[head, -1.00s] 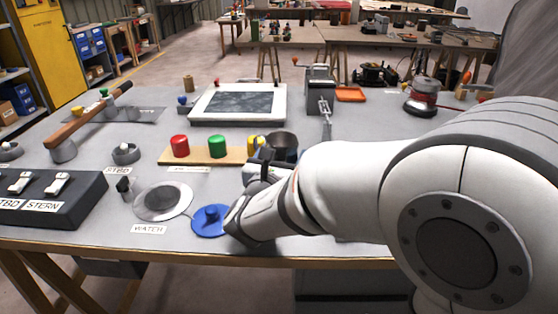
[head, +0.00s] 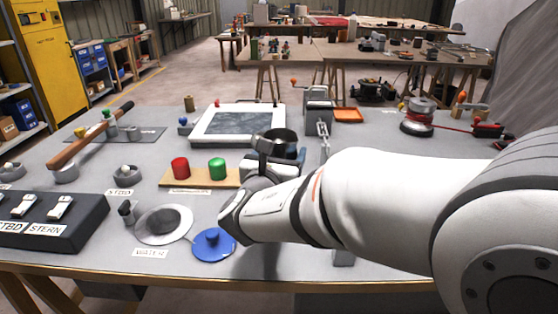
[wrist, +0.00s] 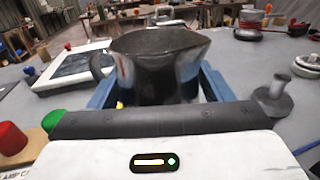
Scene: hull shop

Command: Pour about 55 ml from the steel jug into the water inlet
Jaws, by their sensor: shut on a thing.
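The steel jug (head: 279,142) is dark and shiny, near the middle of the head view. It fills the centre of the wrist view (wrist: 158,65), upright, with its spout to the right and handle to the left. My gripper (head: 268,168) is shut on the jug, its bluish fingers at either side in the wrist view (wrist: 160,98). The jug appears raised above the table. The water inlet (head: 165,222), a pale round flange with a grey centre, lies front left of the jug behind a WATER label (head: 150,253). The jug's contents cannot be seen.
Red (head: 180,168) and green (head: 217,168) buttons stand on a wooden board behind. A black switch box (head: 45,222) is at left. A grey post (wrist: 272,97) stands right of the jug.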

